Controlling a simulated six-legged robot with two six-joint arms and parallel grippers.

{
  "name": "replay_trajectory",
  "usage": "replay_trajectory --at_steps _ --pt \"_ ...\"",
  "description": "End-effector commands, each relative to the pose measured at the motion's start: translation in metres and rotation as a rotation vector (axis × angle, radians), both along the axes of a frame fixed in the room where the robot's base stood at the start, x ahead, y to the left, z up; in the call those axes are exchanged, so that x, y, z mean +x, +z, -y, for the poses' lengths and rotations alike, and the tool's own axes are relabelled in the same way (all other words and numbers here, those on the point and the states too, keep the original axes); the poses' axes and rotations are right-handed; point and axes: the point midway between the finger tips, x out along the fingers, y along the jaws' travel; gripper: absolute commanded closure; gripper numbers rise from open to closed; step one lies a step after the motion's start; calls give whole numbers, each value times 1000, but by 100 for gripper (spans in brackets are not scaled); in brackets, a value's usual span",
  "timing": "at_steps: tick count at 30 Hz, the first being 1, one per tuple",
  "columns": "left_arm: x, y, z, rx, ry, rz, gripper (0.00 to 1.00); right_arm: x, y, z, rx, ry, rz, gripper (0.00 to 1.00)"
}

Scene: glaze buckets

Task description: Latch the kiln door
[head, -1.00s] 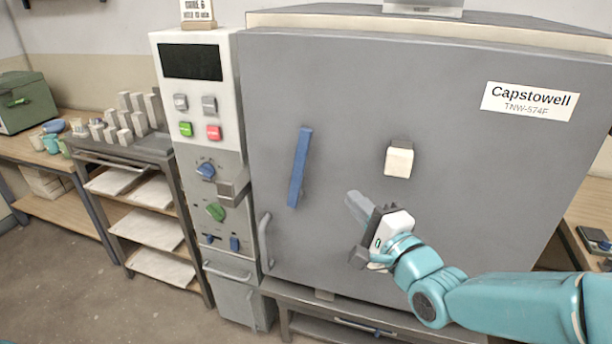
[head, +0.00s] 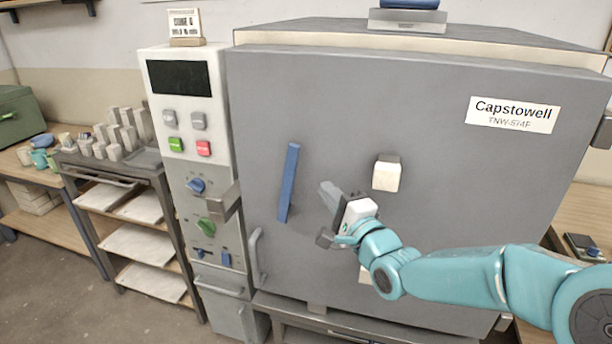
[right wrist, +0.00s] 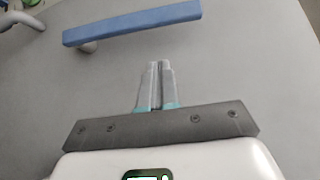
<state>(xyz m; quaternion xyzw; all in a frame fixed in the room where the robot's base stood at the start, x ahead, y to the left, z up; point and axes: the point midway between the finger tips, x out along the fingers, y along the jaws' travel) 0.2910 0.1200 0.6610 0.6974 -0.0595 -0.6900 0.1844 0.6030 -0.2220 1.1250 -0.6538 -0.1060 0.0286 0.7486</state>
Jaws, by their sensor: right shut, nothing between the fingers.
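The grey kiln door (head: 430,230) fills the middle of the head view, its left edge close beside the control panel. I cannot tell whether it is fully shut. A blue bar handle (head: 288,183) stands nearly upright on its left part; it also shows in the right wrist view (right wrist: 135,24). A grey metal bracket (head: 224,201) sits on the panel's edge beside the door. My right gripper (head: 327,189) is shut and empty, in front of the door just right of the blue handle, apart from it. Its closed fingers (right wrist: 157,68) point toward the handle. My left gripper is out of view.
A white block (head: 387,174) sticks out from the door above my right gripper. A curved grey handle (head: 255,257) is low at the door's left edge. The control panel (head: 184,140) and a shelf rack (head: 135,243) stand left. Open floor is at lower left.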

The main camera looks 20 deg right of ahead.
Motion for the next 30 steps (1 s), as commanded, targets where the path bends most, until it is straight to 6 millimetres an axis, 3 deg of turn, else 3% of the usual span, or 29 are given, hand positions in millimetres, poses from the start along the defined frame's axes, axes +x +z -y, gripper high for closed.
replay_trajectory --at_steps 3,9,30 --pt "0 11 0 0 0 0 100 24 5 -5 0 1 -2 100" --pt "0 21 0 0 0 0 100 38 10 -29 1 2 -1 100" --pt "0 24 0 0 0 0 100 44 11 -34 -6 0 -3 100"
